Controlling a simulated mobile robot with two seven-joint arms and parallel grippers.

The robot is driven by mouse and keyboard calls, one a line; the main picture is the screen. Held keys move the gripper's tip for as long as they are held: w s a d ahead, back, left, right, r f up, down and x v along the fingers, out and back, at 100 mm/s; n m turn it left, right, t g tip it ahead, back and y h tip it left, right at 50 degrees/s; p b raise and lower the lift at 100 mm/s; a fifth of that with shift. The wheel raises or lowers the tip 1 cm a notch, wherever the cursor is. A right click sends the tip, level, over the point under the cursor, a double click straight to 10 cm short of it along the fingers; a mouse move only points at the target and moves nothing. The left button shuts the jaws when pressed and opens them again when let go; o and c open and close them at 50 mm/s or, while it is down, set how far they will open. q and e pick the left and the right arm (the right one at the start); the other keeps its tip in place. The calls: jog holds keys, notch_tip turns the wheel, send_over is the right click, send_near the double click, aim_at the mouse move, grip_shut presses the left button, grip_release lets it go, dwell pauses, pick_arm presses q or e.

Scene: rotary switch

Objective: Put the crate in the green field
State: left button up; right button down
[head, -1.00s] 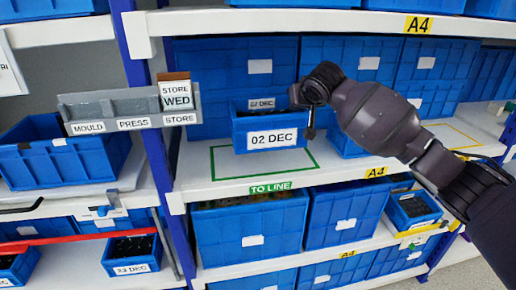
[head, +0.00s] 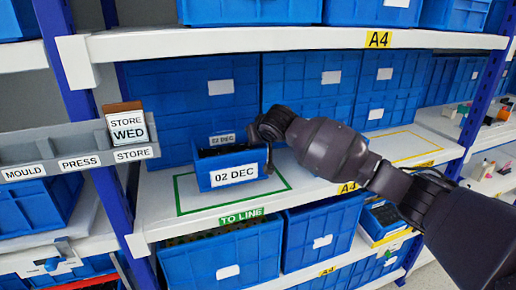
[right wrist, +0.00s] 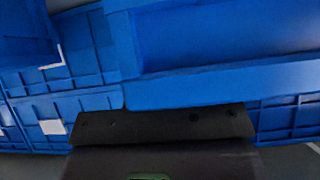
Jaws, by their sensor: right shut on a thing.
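The blue crate (head: 232,180) has a white 02 DEC label on its front and dark contents. In the head view it appears within the green outline of the green field (head: 262,188) on the white shelf. Whether its bottom touches the shelf or hangs just above it is unclear. My right gripper (head: 268,160) is shut on the crate's right side. In the right wrist view, the blue rim of the crate (right wrist: 220,85) lies against the dark gripper (right wrist: 165,125). The fingertips are mostly hidden. My left gripper is not in view.
Large blue bins (head: 310,95) stand behind the field. A TO LINE label (head: 241,216) marks the shelf's front edge. The upper A4 shelf (head: 250,40) hangs above. A blue upright (head: 108,205) stands at left. A yellow-outlined area (head: 405,147) to the right looks empty.

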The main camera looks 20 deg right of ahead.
aim_at(258, 147)
jog(key=shift+f, duration=1.65)
jog(key=c, duration=1.2)
grip_release()
jog(key=shift+o, duration=0.2)
jog(key=v, duration=1.2)
jog(key=shift+p, duration=0.3)
jog(key=s+a+f+y, duration=0.1)
jog(key=s+f, duration=0.3)
jog(key=f, duration=0.4)
jog(key=s+f+n+y, duration=0.1)
jog(key=s+f, duration=0.2)
jog(key=f, duration=0.4)
jog(key=s+a+f+y, duration=0.1)
jog(key=s+f, duration=0.3)
jog(key=f, duration=0.4)
jog(key=s+d+f+h, duration=0.1)
jog(key=s+d+f, duration=0.1)
jog(key=s+f, duration=0.2)
jog(key=s+d+f+h, duration=0.1)
jog(key=s+f, duration=0.4)
jog(key=s, duration=0.6)
jog(key=s+d+f+t+h, duration=0.1)
jog(key=s+d+f, duration=0.2)
jog(key=s, duration=0.4)
jog(key=shift+s+f+h, duration=0.3)
jog(key=shift+s+f, duration=0.05)
jog(key=shift+f, duration=0.3)
